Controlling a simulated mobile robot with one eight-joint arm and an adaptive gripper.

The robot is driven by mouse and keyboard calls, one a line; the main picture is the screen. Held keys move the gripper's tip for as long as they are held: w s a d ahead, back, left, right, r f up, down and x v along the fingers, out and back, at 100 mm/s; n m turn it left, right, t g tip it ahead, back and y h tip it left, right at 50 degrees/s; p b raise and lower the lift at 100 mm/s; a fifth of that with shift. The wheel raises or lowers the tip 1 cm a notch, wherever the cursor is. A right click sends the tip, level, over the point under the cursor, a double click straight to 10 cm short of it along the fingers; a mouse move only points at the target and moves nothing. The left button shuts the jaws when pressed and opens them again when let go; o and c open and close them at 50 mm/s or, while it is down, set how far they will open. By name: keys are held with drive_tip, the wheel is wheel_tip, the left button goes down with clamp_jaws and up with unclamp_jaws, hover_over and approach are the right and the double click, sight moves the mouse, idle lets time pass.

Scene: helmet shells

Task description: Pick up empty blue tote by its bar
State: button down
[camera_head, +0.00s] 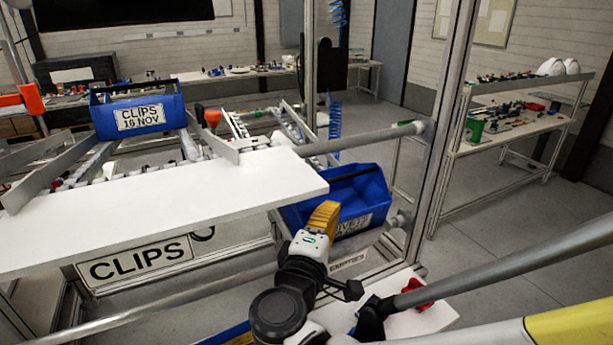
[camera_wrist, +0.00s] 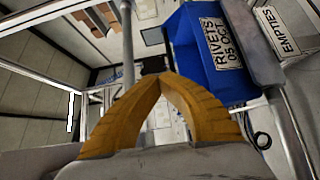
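A blue tote (camera_head: 362,190) sits tilted on the lower level of the rack, past the right end of the white shelf. The part of its inside that shows looks bare. Its label reads RIVETS 05 OCT in the wrist view, where the tote (camera_wrist: 190,45) is at the upper right.
A second blue tote (camera_head: 140,117), labelled CLIPS 16 NOV, stands on the upper rack behind the white shelf (camera_head: 180,205). An EMPTIES sign (camera_head: 348,262) is below the lower level. A metal post (camera_head: 445,125) stands right of the tote. Open floor lies further right.

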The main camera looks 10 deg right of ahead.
drive_tip(key=shift+c, duration=2.2)
unclamp_jaws()
drive_tip(key=shift+s+a, duration=0.1)
drive_tip(key=shift+s, duration=0.05)
